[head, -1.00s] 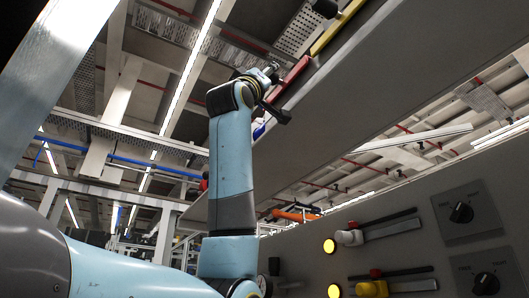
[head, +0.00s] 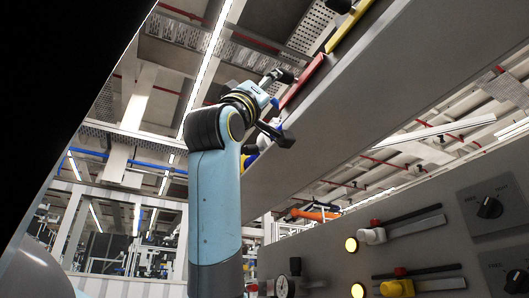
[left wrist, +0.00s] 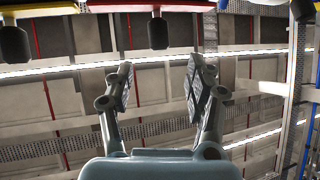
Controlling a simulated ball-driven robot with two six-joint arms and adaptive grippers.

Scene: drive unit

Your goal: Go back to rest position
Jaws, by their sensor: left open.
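My left gripper (head: 283,107) is at the end of the raised blue arm, close to the edge of an overhead grey panel (head: 350,95). Its two fingers are spread, and nothing is between them. In the left wrist view the left gripper (left wrist: 160,82) also shows open and empty, with ceiling behind it. A red handle (head: 302,82) and a yellow handle (head: 348,27) are on the panel's edge, just beyond the gripper. I cannot tell the exact gap to the red one. My right gripper is not in view.
A console at the lower right has a red-topped slider (head: 372,233), a yellow slider (head: 398,286), lit yellow lamps (head: 351,244) and black knobs (head: 489,207). In the left wrist view a black knob (left wrist: 157,33) hangs just beyond the fingertips.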

